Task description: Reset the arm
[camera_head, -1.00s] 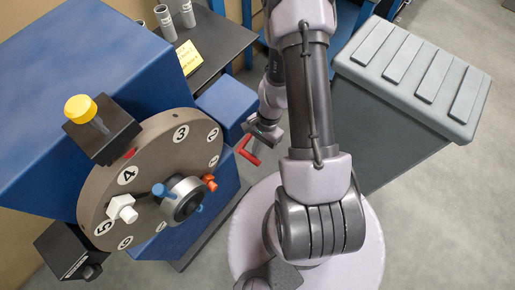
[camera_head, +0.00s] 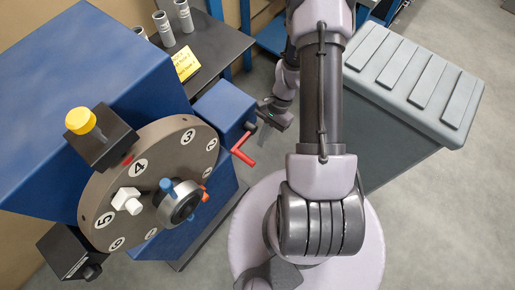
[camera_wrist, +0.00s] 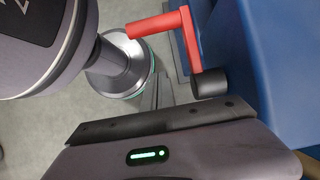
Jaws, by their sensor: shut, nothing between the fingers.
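My arm (camera_head: 322,100) stands upright in the middle of the head view, in front of the blue machine. My gripper (camera_head: 264,108) is small and partly hidden there, beside the blue box (camera_head: 222,110) with the red crank handle (camera_head: 243,156). In the wrist view my gripper (camera_wrist: 164,92) is shut and empty. The red crank handle (camera_wrist: 190,40) with its dark hub (camera_wrist: 209,83) is close to the fingers there but apart from them.
A numbered grey-brown disc (camera_head: 105,185) with coloured pegs is on the blue machine (camera_head: 80,60) at left. A yellow button (camera_head: 80,121) tops a black block. Floor is clear at lower right.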

